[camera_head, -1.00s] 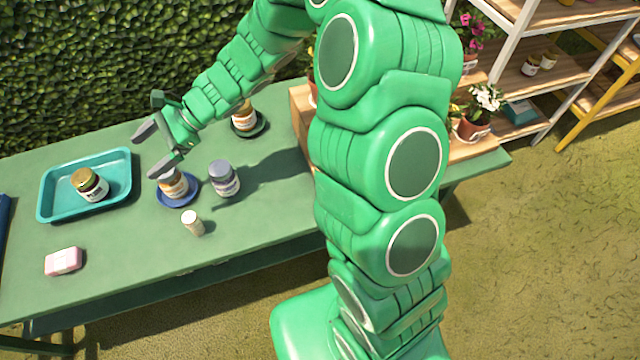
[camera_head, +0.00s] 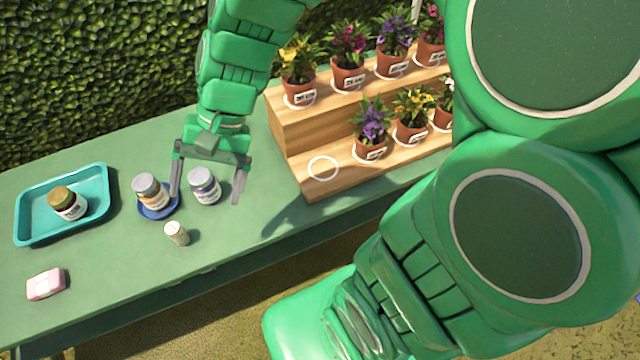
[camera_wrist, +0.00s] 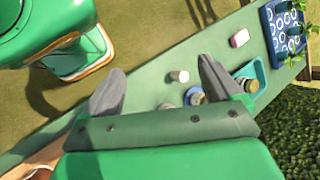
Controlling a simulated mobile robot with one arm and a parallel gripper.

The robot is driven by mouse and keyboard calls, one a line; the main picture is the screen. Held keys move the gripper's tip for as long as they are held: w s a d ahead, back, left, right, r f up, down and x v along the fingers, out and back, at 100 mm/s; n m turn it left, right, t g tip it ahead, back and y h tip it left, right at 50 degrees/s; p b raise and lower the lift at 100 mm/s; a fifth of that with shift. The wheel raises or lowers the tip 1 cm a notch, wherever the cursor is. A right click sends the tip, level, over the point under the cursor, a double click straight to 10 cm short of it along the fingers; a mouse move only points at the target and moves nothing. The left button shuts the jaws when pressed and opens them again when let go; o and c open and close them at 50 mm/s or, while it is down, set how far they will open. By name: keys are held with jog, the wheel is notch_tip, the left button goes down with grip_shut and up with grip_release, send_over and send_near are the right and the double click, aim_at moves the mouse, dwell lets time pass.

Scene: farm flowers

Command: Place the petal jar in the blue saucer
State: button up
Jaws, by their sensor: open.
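A jar with a grey lid and orange on its label (camera_head: 150,191) stands in the blue saucer (camera_head: 158,214). A jar with a grey-violet lid and pale label (camera_head: 204,186) stands on the table just right of the saucer. I cannot read which is the petal jar. My gripper (camera_head: 207,197) is open and empty, pointing down, its fingers appearing either side of the violet-lidded jar; its height above it is unclear. In the wrist view, the saucer (camera_wrist: 188,96) and violet-lidded jar (camera_wrist: 166,106) lie beyond the palm, partly hidden.
A teal tray (camera_head: 101,205) holds a brown-lidded jar (camera_head: 70,204). A small pale cylinder (camera_head: 177,233) stands in front of the saucer, and a pink block (camera_head: 45,284) lies front left. A wooden stepped stand (camera_head: 290,130) with potted flowers is right. The front middle of the table is clear.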

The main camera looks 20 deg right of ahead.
jog(key=s+d+r+n+h, duration=0.1)
jog(key=s+d+h, duration=0.2)
jog(key=s+d, duration=0.2)
jog(key=s+d+r+n+t+h, duration=0.1)
jog(key=s+d+h, duration=0.2)
jog(key=d, duration=0.9)
jog(key=s, duration=0.2)
jog(key=shift+s+d+r+n+t, duration=0.15)
jog(key=shift+s+d+n+t, duration=0.15)
jog(key=shift+s+n, duration=0.1)
